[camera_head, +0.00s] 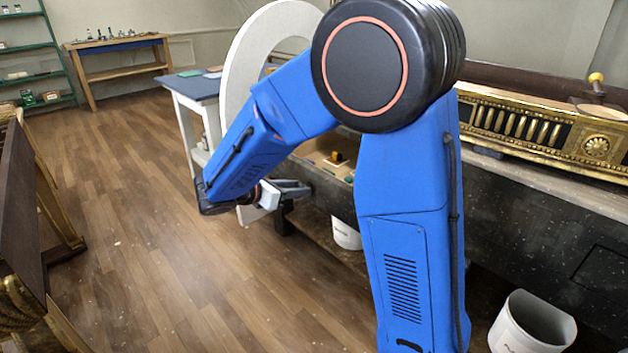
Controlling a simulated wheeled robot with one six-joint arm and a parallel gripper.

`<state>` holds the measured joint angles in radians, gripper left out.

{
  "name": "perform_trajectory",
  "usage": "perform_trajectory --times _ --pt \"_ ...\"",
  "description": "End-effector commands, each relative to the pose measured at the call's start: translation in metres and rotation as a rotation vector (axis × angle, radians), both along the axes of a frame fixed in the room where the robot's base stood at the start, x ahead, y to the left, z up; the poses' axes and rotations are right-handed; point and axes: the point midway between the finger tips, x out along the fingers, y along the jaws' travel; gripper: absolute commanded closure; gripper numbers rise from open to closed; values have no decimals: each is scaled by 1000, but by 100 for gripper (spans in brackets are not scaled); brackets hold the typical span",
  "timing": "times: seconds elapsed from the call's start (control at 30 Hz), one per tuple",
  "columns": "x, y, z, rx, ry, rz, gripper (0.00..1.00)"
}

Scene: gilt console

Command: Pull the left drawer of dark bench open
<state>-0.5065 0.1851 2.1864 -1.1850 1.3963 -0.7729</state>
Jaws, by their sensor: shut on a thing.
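The dark bench (530,215) runs along the right side, partly hidden behind my blue arm. Its left drawer (328,203) shows to the left of my arm. The drawer stands out from the bench, and its pale inside with small items is visible from above. My gripper (296,189) is at the outer face of this drawer, shut on what seems to be its handle. The handle itself is too small and covered to make out. My arm hides the right part of the drawer and how far out it reaches.
A white bin (533,325) stands on the floor at the lower right, another (346,234) beneath the drawer. A large pale ring (238,90) stands behind my forearm, near a blue-topped table (190,84). A gilt piece (545,130) lies on the bench. The wooden floor at left-centre is clear.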

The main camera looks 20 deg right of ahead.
Motion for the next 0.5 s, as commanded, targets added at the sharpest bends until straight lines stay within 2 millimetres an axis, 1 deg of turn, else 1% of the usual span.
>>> perform_trajectory --times 0.03,0.2,0.3,0.5 --pt "-3 11 0 0 1 4 100" --pt "-11 33 0 1 1 1 100" --pt "-14 41 0 0 0 1 100" --pt "-17 48 0 0 -1 -1 100"
